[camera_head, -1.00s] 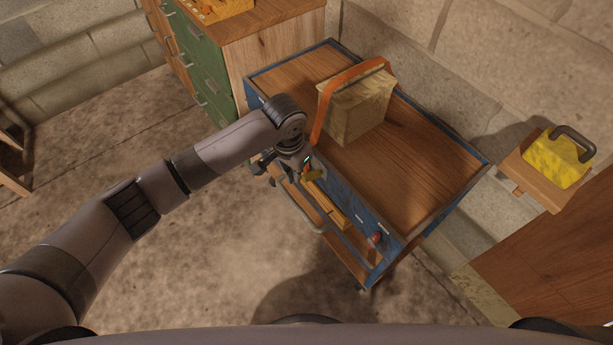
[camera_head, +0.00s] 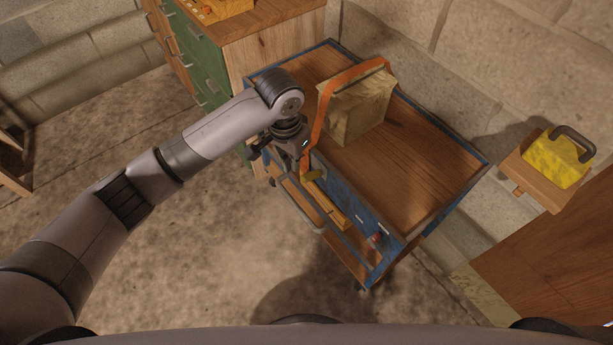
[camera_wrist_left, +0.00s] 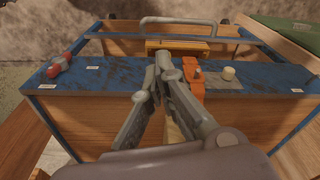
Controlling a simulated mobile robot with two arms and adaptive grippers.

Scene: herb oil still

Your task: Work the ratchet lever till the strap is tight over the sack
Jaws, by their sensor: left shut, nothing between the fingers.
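The beige, box-shaped sack (camera_head: 357,110) stands on the cart's wooden top. The orange strap (camera_head: 328,100) runs over it and down to the cart's near blue edge, standing off the sack's left side. At its lower end a yellow lever piece (camera_head: 312,175) shows in the head view. In the left wrist view the orange ratchet part (camera_wrist_left: 191,75) is on the blue edge. My left gripper (camera_wrist_left: 163,62) is shut and empty, its fingertips just beside that part; I cannot tell if they touch. In the head view the left gripper (camera_head: 295,165) is partly hidden by its own wrist.
A yellow weight-like object (camera_head: 556,160) sits on a shelf at right. The floor at left is open.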

